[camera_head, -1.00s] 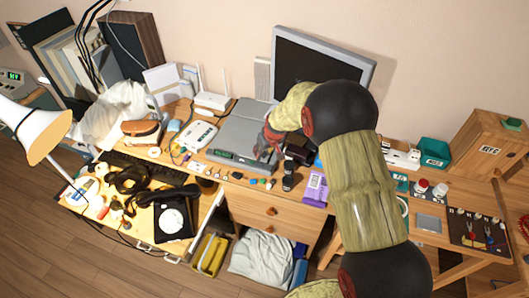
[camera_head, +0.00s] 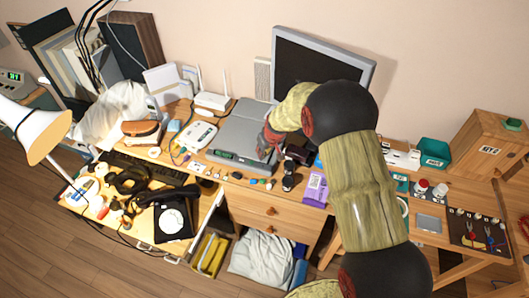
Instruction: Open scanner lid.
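The scanner (camera_head: 236,135) is a flat grey box on the desk, left of the monitor, with a dark front panel showing a small green display. Its lid looks shut and flat. My gripper (camera_head: 264,150) is at the scanner's front right corner, partly hidden behind my own arm. Its fingers are small and dark here, and I cannot tell whether they are open or shut or whether they touch the lid.
A grey monitor (camera_head: 322,68) stands behind my arm. A white router (camera_head: 211,101) is behind the scanner, and a white device (camera_head: 196,136) is to its left. Small items and a purple box (camera_head: 315,188) lie along the desk's front edge. An open drawer with a black dial phone (camera_head: 174,218) juts out at left.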

